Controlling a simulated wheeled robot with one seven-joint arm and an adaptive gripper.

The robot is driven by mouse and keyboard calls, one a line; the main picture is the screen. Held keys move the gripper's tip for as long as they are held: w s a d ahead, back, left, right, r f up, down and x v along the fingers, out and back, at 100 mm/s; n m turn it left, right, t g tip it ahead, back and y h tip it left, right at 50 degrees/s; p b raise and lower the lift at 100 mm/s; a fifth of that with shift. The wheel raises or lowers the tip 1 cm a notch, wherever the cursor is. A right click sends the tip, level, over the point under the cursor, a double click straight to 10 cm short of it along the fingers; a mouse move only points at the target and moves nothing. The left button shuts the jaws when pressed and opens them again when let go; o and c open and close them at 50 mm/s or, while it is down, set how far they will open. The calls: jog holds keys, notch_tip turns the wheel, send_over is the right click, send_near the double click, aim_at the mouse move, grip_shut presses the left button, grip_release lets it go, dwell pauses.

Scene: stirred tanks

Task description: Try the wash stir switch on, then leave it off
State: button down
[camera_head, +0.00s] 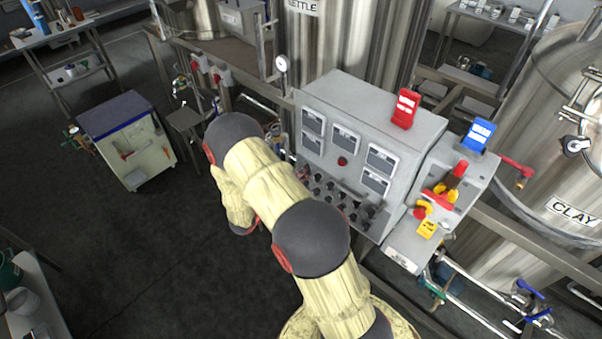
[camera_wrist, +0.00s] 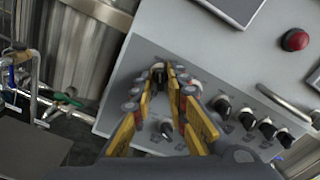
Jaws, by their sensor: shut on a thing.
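The grey control panel (camera_head: 345,150) carries rows of black rotary switches along its lower front. In the wrist view, my gripper (camera_wrist: 161,80) reaches down the panel with its yellow-padded fingers on either side of one black switch knob (camera_wrist: 158,68), near the panel's left end. The fingers are shut on that knob. The label of this knob is too small or covered to read, so I cannot confirm that it is the wash stir switch. Its pointer direction is mostly hidden by the fingertips. In the head view my arm hides the gripper.
Another black knob (camera_wrist: 167,130) sits between my fingers, with several more knobs (camera_wrist: 222,105) to the right. A red button (camera_wrist: 295,40) and a metal handle (camera_wrist: 284,102) are nearby. A switch box with a red lever (camera_head: 460,168) adjoins the panel. Open floor (camera_head: 150,240) lies left.

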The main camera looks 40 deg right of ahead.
dwell(0.4)
jog(key=m+b, duration=0.6)
jog(key=m, duration=0.5)
jog(key=shift+f+m+b, duration=0.1)
jog(key=shift+m+b, duration=0.25)
jog(key=shift+m, duration=0.05)
dwell(0.4)
jog(key=c, duration=2)
grip_release()
jog(key=shift+o, duration=0.2)
jog(key=shift+a, duration=0.1)
